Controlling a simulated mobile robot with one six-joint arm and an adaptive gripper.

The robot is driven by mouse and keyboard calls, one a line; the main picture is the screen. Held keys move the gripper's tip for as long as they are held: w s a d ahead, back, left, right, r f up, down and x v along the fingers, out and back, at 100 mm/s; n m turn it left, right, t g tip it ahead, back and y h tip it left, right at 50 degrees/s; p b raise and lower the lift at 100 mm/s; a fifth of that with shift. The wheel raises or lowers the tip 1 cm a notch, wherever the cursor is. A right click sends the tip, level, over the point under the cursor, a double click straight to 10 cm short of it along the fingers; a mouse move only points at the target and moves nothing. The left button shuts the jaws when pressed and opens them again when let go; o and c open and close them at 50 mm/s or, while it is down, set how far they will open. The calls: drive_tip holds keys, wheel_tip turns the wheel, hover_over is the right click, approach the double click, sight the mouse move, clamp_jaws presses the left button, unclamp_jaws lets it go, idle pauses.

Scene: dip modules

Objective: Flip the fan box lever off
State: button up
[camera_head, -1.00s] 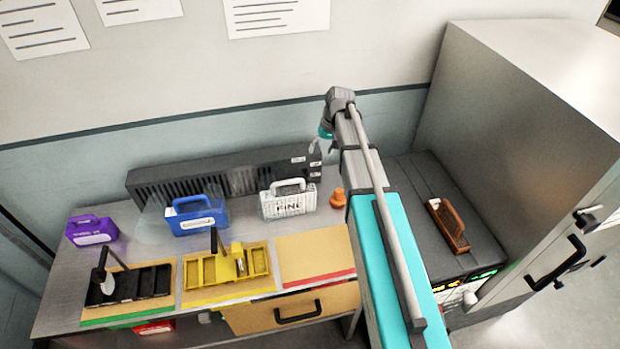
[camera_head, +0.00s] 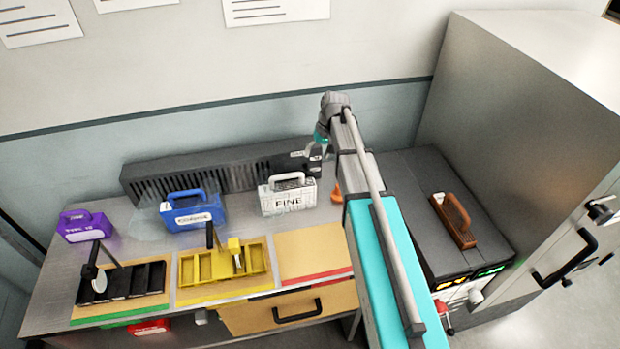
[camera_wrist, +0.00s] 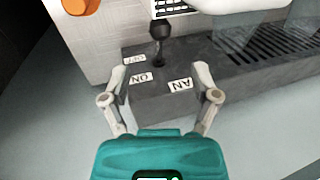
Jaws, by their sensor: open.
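The fan box (camera_head: 215,172) is a long dark grey vented box along the wall at the back of the bench. In the wrist view its labelled end (camera_wrist: 165,106) shows upside down, with FAN, ON and OFF labels. The lever (camera_wrist: 159,42) is a dark stalk with a round black knob, beside the OFF and ON labels; I cannot tell surely which way it is thrown. My gripper (camera_wrist: 160,72) is open and empty over that end, its fingers spread either side of the labels, with the lever beyond the tips. In the head view my gripper (camera_head: 316,148) partly covers the labels.
A white FINE case (camera_head: 288,196) stands close in front of the fan box end, with an orange object (camera_head: 337,192) beside it. Blue (camera_head: 193,212) and purple (camera_head: 85,226) cases stand left. Black (camera_head: 122,288) and yellow (camera_head: 222,265) trays are in front.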

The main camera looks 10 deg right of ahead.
sight(311, 174)
drive_tip(key=shift+b+x, duration=4.1)
drive_tip(key=shift+x, duration=0.4)
drive_tip(key=shift+d, duration=0.1)
clamp_jaws()
